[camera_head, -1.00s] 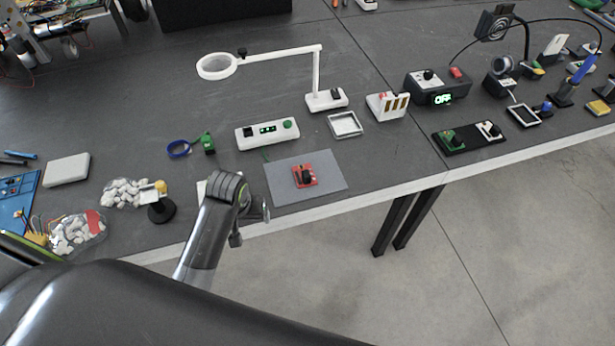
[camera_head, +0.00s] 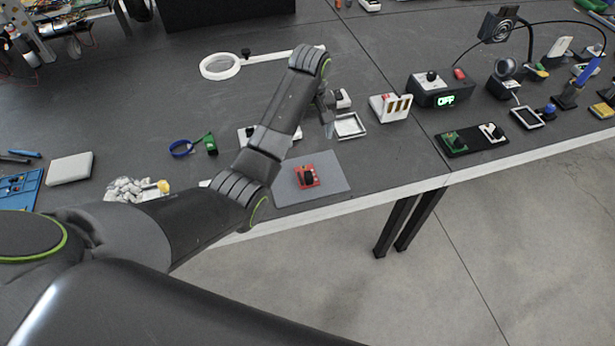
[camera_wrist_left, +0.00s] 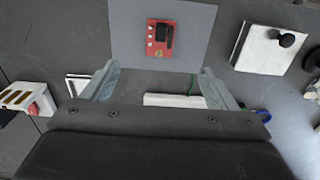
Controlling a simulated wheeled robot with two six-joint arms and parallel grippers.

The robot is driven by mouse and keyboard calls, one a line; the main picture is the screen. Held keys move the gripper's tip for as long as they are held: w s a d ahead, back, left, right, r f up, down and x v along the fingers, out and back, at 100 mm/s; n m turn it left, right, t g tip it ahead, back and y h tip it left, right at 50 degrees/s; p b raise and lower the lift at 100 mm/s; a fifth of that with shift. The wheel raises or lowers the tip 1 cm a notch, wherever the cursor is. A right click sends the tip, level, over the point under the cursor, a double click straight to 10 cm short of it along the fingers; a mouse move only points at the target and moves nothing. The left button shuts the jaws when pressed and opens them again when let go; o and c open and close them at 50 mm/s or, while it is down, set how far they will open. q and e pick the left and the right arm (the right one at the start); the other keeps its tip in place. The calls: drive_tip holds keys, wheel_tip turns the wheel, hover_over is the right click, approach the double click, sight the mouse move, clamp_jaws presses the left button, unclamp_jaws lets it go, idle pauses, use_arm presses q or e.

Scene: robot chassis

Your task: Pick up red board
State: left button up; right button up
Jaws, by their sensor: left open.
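The red board (camera_head: 301,178), a small square with a black part on it, lies on a grey mat (camera_head: 335,184) near the table's front edge. In the left wrist view the red board (camera_wrist_left: 153,47) shows beyond the fingertips on the grey mat (camera_wrist_left: 197,20). My left gripper (camera_head: 328,112) is above the table, behind the mat in the head view and partly hidden by its own arm. In the wrist view its two fingers (camera_wrist_left: 160,78) are spread apart with nothing between them, and they are clear of the board. My right gripper is not in view.
A square metal frame (camera_head: 349,134) and a white rack with slots (camera_head: 389,117) stand right of the gripper. A ring on a white arm (camera_head: 220,67) and a white box, mostly hidden behind my arm, are nearby. In the wrist view a white block with a black knob (camera_wrist_left: 262,55) lies beside the mat.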

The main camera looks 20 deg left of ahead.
use_arm(q)
wheel_tip(320, 180, down, 5)
drive_tip(key=b, duration=0.5)
drive_tip(key=p, duration=0.2)
hover_over(308, 174)
wheel_tip(308, 174, down, 6)
drive_tip(key=shift+w+d+f, duration=0.1)
drive_tip(key=shift+f, duration=3)
drive_tip(key=c, duration=1.2)
drive_tip(key=shift+o, duration=0.2)
wheel_tip(308, 174, up, 10)
drive_tip(key=shift+r, duration=0.1)
